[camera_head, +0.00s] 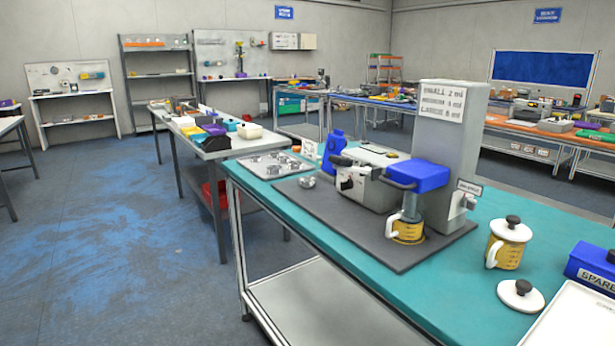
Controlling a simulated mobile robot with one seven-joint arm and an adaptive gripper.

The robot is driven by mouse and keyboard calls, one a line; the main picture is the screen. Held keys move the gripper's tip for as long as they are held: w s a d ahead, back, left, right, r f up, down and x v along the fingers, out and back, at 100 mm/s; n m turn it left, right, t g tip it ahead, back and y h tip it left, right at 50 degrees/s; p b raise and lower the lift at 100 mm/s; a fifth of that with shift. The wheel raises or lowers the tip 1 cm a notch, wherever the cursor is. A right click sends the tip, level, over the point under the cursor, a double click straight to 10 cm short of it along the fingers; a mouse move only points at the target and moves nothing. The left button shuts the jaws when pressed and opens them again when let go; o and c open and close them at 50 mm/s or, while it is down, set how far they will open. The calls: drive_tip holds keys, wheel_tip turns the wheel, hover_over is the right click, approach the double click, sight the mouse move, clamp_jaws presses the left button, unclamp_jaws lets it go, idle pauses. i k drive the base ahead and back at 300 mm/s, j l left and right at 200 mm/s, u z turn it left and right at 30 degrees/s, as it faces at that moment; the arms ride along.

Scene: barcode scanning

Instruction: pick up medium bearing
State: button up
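A light metal tray (250,164) lies at the far left corner of the teal-topped table (490,285). Several small silvery round parts sit on it; they may be bearings, but they are too small for me to tell their sizes apart. A single small metal round part (307,181) lies just right of the tray, near the dark mat's left end. I cannot tell whether it is the medium bearing. My gripper is not in view.
A grey machine (440,130) with a blue block stands on the dark mat (400,259). A yellow measuring cup (408,229) is under it, another (506,247) at right. A lid (520,294), blue spare box (597,265) and white tray (575,325) occupy the right end.

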sight(304, 181)
drive_tip(key=i+j+z, duration=0.1)
drive_tip(key=i+j, duration=0.15)
drive_tip(key=i+j+z, duration=0.1)
drive_tip(key=j, duration=0.35)
drive_tip(key=i+j+z, duration=0.1)
drive_tip(key=i+j, duration=0.25)
drive_tip(key=i+j+z, duration=0.1)
drive_tip(key=j, duration=0.3)
drive_tip(key=i+j+z, duration=0.1)
drive_tip(key=i+j, duration=0.2)
drive_tip(key=i+j+z, duration=0.1)
drive_tip(key=j, duration=0.4)
drive_tip(key=i+j+z, duration=0.1)
drive_tip(key=i+j, duration=0.4)
drive_tip(key=i, duration=0.15)
